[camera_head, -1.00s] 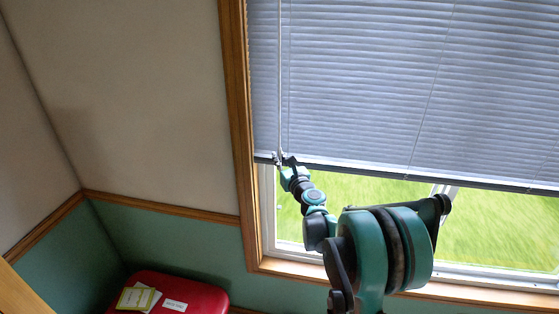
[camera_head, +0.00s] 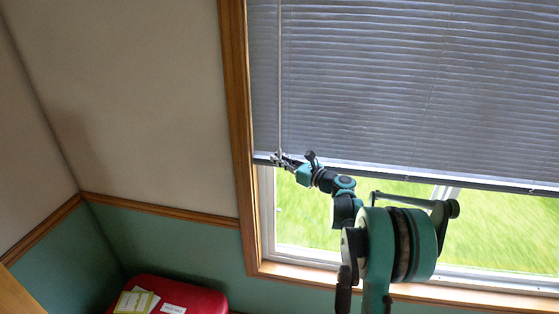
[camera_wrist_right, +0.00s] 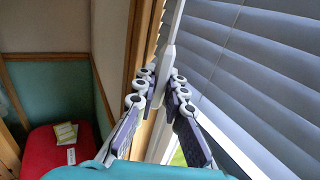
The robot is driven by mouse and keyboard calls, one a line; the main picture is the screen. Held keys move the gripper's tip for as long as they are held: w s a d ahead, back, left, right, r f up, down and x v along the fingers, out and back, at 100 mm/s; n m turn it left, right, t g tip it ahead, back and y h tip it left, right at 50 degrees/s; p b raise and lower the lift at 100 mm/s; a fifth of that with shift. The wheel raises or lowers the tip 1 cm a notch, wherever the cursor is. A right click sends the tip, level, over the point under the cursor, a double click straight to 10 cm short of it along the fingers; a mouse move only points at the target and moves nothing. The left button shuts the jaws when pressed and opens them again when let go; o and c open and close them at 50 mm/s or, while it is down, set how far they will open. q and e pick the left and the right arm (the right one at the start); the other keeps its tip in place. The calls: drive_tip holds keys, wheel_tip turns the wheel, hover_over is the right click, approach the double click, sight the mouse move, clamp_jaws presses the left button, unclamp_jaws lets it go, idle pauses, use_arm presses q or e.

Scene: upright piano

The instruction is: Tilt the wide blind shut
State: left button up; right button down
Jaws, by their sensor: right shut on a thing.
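The wide blind (camera_head: 400,80) hangs over the upper part of the window in the head view, its slats closely overlapped and grey. Its slats also fill the right of the right wrist view (camera_wrist_right: 250,70). A thin pale tilt wand (camera_head: 279,90) hangs at the blind's left side. My right gripper (camera_head: 279,158) is at the wand's lower end, near the blind's bottom rail (camera_head: 350,170). In the right wrist view its two fingers (camera_wrist_right: 160,88) are shut on the wand (camera_wrist_right: 174,30), which runs up from between them. My left gripper is not in view.
A wooden window frame (camera_head: 238,120) stands close left of the wand. Below the blind is bare glass with grass outside. A red seat or case (camera_head: 205,300) with papers (camera_head: 135,300) on it sits at the lower left.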

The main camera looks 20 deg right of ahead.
drive_tip(key=c, duration=1.6)
unclamp_jaws()
drive_tip(key=v, duration=1.2)
